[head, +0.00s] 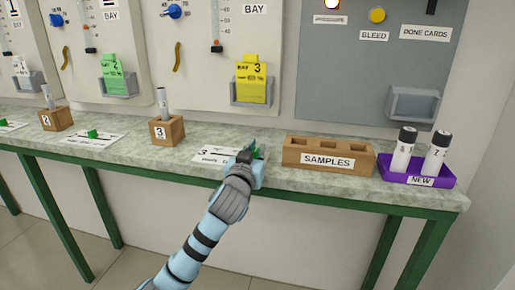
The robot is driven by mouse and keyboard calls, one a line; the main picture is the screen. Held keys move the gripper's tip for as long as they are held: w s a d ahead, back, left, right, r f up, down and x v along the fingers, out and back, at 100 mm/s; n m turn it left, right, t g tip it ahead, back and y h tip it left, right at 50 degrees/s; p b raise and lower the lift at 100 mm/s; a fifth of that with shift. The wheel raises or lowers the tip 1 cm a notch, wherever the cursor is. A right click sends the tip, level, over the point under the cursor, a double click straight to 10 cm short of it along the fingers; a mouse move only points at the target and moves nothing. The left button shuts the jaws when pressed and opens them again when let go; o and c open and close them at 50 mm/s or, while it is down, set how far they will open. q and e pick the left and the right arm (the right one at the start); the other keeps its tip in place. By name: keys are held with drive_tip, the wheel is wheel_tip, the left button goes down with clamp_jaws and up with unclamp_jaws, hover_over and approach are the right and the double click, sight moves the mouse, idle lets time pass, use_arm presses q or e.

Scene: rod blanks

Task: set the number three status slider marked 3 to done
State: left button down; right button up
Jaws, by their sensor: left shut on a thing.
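The number 3 status slider is a white plate (212,156) with a black "3" and a dark track line. It lies flat on the bench behind its front edge. My left gripper (252,160) is at the right end of this plate, shut on the slider's green knob (260,153). The gripper covers most of the knob and the plate's right end, so the markings there are hidden. My right gripper is not in view.
A wooden SAMPLES block (365,158) stands close right of my gripper. Farther right, a purple NEW tray (396,176) holds two white bottles with black caps. Left of the plate is a wooden block marked 3 (167,132) holding a rod. Another slider plate (80,139) lies farther left.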

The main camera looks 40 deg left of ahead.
use_arm(q)
drive_tip(key=shift+d+f, duration=0.1)
drive_tip(key=c, duration=1.6)
unclamp_jaws()
drive_tip(key=shift+w+d, duration=0.15)
drive_tip(key=shift+d, duration=0.05)
drive_tip(key=shift+a, duration=0.1)
drive_tip(key=shift+s, duration=0.35)
drive_tip(key=v, duration=0.7)
